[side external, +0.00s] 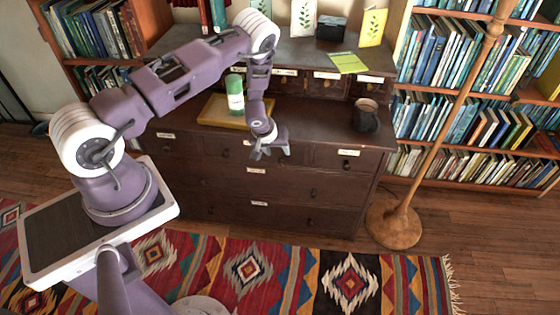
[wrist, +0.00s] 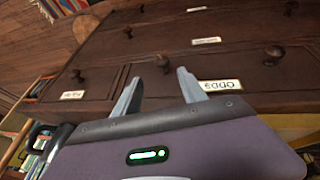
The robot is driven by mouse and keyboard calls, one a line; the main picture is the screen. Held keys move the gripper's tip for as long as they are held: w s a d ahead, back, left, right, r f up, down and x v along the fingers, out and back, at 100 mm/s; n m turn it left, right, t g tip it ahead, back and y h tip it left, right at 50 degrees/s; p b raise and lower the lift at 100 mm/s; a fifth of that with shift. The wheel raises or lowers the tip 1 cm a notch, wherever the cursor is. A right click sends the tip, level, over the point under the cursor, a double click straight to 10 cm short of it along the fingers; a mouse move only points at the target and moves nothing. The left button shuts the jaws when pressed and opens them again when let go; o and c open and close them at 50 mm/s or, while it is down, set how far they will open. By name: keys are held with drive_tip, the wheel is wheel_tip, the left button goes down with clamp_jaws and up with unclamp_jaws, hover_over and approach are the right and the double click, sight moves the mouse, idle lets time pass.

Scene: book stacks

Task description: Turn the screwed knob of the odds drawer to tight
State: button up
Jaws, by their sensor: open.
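The odds drawer is a dark wooden drawer whose white "ODDS" label (wrist: 220,86) shows upside down in the wrist view. A round dark knob (wrist: 163,62) stands on its front to the left of the label, and another dark knob (wrist: 272,52) to the right. My gripper (wrist: 157,78) is open and empty, its two grey fingers pointing at the front. The left knob shows between the fingertips, seemingly just beyond them; I see no contact. In the side external view my gripper (side external: 264,154) is at the chest's upper front and hides part of it.
The chest top (side external: 315,118) holds a tray (side external: 212,112) with a green-and-white can (side external: 235,95), and a dark mug (side external: 365,116). A neighbouring drawer's knob (wrist: 76,75) is at left in the wrist view. A wooden lamp stand (side external: 395,222) is right of the chest.

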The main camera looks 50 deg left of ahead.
sight(281, 162)
drive_tip(key=x, duration=0.5)
drive_tip(key=s+x, duration=0.1)
drive_tip(key=x, duration=0.2)
drive_tip(key=shift+d+f, duration=0.1)
drive_tip(key=shift+f, duration=0.1)
